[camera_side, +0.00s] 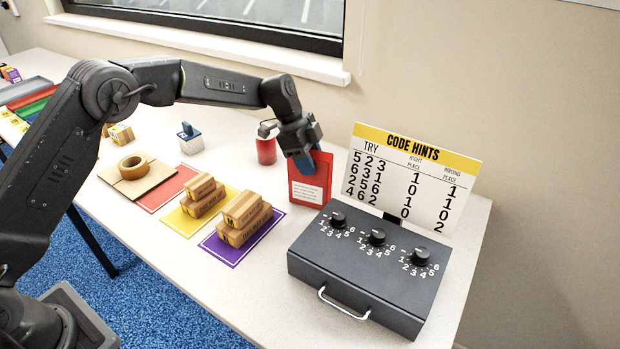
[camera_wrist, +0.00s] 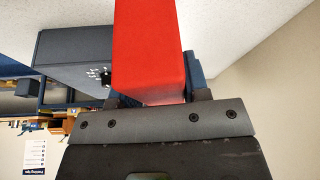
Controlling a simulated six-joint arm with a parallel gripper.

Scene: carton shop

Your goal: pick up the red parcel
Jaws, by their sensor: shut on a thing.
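The red parcel (camera_side: 312,181) is an upright red box with a white label on its front, in the middle of the side view. My gripper (camera_side: 305,160) reaches it from the upper left and is shut on its upper part. In the wrist view the red parcel (camera_wrist: 148,50) fills the space between the fingers of my gripper (camera_wrist: 158,100). Whether the parcel's bottom touches the table cannot be told clearly.
A dark box with three dials (camera_side: 365,272) stands close to the right of the parcel, with a code hints board (camera_side: 410,180) behind it. A red mug (camera_side: 266,150) is just behind left. Small cartons (camera_side: 243,220) sit on coloured mats to the left.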

